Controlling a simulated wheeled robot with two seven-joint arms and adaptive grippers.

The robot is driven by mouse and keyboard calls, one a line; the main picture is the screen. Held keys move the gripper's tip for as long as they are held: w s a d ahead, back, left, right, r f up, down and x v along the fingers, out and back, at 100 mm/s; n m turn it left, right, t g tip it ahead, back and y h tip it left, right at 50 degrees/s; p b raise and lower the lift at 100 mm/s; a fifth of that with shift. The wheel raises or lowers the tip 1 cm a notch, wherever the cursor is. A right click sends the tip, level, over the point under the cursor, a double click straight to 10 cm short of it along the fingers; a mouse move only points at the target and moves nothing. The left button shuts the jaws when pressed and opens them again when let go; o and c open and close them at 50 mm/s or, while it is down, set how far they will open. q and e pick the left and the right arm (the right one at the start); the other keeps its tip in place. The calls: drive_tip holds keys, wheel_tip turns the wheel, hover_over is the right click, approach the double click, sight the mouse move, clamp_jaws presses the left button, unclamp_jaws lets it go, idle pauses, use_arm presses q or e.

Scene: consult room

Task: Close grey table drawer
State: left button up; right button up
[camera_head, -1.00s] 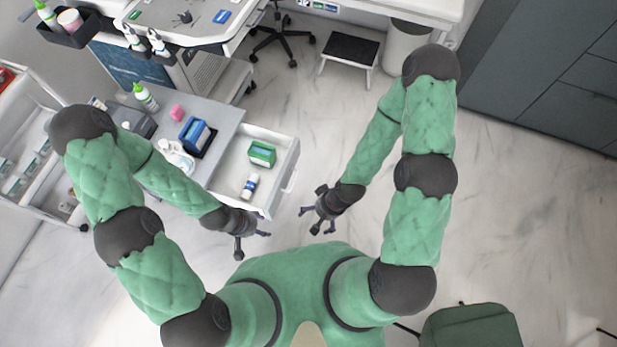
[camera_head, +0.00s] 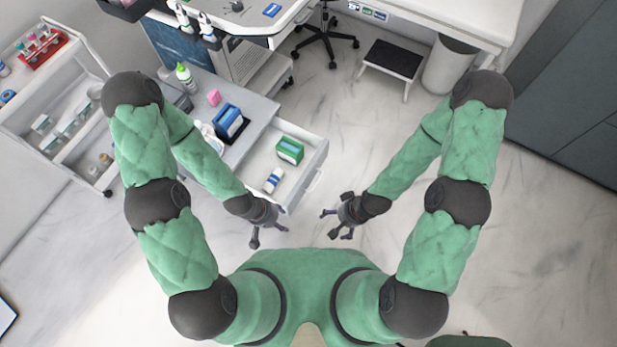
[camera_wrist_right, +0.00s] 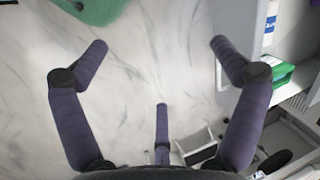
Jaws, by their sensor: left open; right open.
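The grey table (camera_head: 262,108) stands left of centre in the head view. Its white drawer (camera_head: 262,163) is pulled out toward the right, with a handle (camera_head: 314,181) on its front. A green box (camera_head: 290,150) and a white-and-blue bottle (camera_head: 274,180) lie inside it. My left gripper (camera_head: 270,232) is open and empty, just in front of the drawer's near corner. My right gripper (camera_head: 333,222) is open and empty, right of and nearer than the drawer front, apart from it. In the right wrist view the drawer (camera_wrist_right: 238,40) shows at upper right, beside the spread fingers (camera_wrist_right: 160,60).
A blue box (camera_head: 229,122), a pink item (camera_head: 214,97) and a green-capped bottle (camera_head: 186,78) stand on the table. A black-topped step stool (camera_head: 393,60), a waste bin (camera_head: 449,66) and a wheeled chair (camera_head: 326,42) are behind. A white cart (camera_head: 60,110) stands left. The floor right of the drawer is clear.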

drive_tip(key=shift+w+d+f, duration=0.1)
drive_tip(key=shift+d, duration=0.1)
drive_tip(key=c, duration=0.5)
drive_tip(key=d+m, duration=0.1)
drive_tip(key=f+m+g, duration=0.1)
drive_tip(key=m, duration=0.1)
drive_tip(key=d+f+m, duration=0.1)
drive_tip(key=shift+w+d+m, duration=0.3)
drive_tip(key=shift+m, duration=0.1)
clamp_jaws()
drive_tip(key=m+t+y, duration=0.4)
drive_tip(key=m+t, duration=0.1)
drive_tip(key=m, duration=1.2)
approach(317, 164)
drive_tip(key=shift+a+b+x, duration=0.25)
drive_tip(key=shift+b+x, duration=1.55)
drive_tip(key=shift+x, duration=0.65)
